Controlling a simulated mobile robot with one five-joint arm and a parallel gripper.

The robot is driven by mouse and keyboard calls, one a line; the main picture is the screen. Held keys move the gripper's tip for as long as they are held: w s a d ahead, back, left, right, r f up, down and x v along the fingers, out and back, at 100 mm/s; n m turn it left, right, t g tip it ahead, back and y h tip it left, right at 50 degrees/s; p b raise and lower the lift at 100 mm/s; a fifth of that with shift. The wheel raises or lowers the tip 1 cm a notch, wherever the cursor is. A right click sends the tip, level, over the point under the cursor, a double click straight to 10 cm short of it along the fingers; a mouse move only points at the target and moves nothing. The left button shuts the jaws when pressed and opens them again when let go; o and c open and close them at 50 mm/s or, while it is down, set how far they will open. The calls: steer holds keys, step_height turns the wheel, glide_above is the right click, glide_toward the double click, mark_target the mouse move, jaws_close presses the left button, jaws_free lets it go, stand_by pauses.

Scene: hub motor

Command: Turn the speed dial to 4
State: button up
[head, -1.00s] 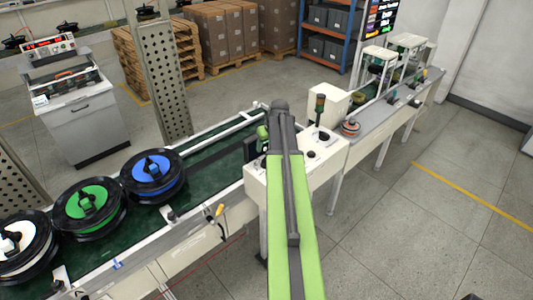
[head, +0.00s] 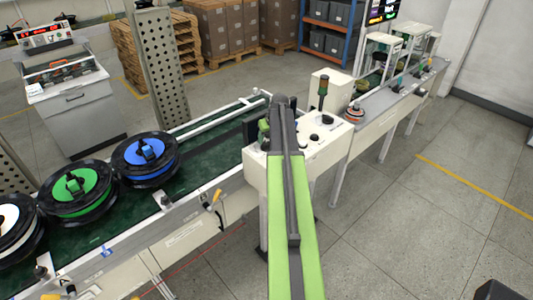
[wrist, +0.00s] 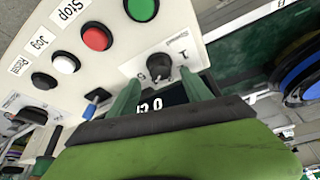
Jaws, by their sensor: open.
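The speed dial (wrist: 160,67) is a dark round knob on the cream control panel (wrist: 120,60) in the wrist view. A dark display (wrist: 172,97) with white digits sits just below it, partly hidden; the digits are not clearly readable. My gripper (wrist: 160,79) is open, with one green finger at each side below the dial. The dial lies just beyond the gap between the fingertips; I cannot tell whether they touch it. In the head view the control box (head: 330,138) stands at the conveyor's end, and my arm hides the gripper tips.
A blue toggle (wrist: 96,97) is close left of the fingers. Spools, including a blue one (head: 147,158), lie on the green conveyor (head: 200,150).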

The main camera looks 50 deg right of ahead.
mark_target(267, 144)
steer(key=b+x, duration=0.3)
steer(key=x, duration=0.1)
steer(key=shift+w+d+f, duration=0.1)
steer(key=shift+w+f, duration=0.05)
steer(key=shift+f, duration=0.2)
steer(key=shift+r, duration=0.1)
